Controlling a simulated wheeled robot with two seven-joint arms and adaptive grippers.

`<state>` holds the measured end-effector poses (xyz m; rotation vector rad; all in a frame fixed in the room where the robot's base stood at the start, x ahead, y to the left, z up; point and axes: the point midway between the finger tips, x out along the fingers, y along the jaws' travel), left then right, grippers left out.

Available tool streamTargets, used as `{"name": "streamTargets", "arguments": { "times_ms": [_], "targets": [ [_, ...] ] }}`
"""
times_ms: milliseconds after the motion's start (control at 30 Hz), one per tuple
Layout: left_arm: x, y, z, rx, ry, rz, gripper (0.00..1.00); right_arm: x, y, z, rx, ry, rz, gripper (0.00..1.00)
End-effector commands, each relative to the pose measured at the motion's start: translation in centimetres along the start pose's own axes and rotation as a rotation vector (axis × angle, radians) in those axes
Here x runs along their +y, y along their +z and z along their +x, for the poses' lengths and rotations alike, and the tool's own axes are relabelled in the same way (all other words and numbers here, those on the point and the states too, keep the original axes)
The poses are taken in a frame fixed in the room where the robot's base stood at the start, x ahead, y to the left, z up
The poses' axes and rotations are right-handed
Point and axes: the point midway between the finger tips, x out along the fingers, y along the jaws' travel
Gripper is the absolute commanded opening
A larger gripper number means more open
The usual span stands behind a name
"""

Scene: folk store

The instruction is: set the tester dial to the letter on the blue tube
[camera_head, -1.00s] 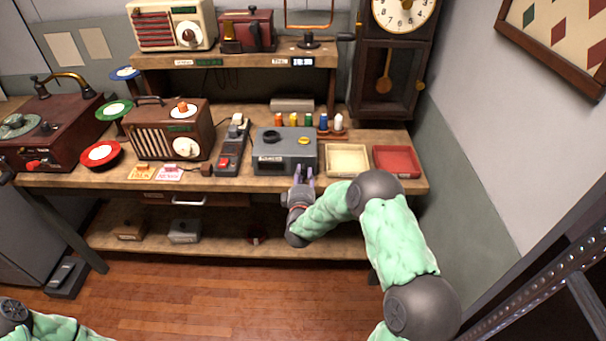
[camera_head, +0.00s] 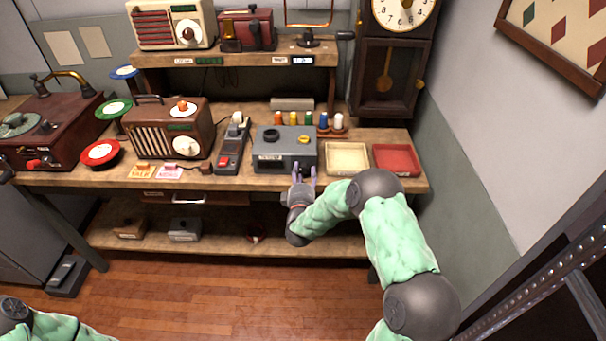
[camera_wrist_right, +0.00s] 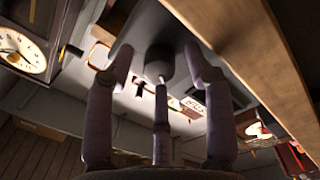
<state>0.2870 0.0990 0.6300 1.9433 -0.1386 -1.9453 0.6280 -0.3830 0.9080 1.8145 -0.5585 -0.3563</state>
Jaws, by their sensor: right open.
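The tester (camera_head: 285,162) is a grey box near the front of the bench, with a black round part (camera_head: 270,136) and a yellow part (camera_head: 303,140) on top. The blue tube (camera_head: 323,122) stands in a row of coloured tubes behind it. Its letter is too small to read. My right gripper (camera_head: 304,172) is open just in front of the tester's front face. In the right wrist view its fingers (camera_wrist_right: 160,75) spread around the view of a dark round knob-like part (camera_wrist_right: 160,60); I cannot tell whether they touch it. My left gripper is out of view.
A cream tray (camera_head: 347,172) and a red tray (camera_head: 396,173) lie right of the tester. A dark handheld device (camera_head: 231,158) and a brown radio (camera_head: 169,145) stand to its left. The bench edge is close to my right gripper.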

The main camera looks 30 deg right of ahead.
Motion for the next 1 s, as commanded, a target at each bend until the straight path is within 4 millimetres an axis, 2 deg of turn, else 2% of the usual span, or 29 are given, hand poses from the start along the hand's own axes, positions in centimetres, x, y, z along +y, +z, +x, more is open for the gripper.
{"name": "streamTargets", "arguments": {
  "times_ms": [167,267,500,700,833,1000],
  "targets": [
    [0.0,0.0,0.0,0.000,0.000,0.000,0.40,0.1,0.0,-0.7,0.000,0.001,0.001,0.53],
    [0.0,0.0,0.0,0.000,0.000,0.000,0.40,0.0,0.0,-2.0,0.001,-0.001,0.001,0.53],
    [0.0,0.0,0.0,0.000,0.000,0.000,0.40,0.0,-0.1,-6.8,0.001,-0.002,0.000,0.53],
    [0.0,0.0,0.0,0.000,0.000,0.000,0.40,0.0,0.0,-10.1,0.001,-0.001,0.000,0.53],
    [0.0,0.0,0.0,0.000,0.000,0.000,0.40,0.0,-0.1,-11.4,0.002,0.000,0.001,0.53],
    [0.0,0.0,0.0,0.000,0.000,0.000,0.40,0.0,0.0,-12.0,0.000,-0.001,0.000,0.53]
  ]
}}
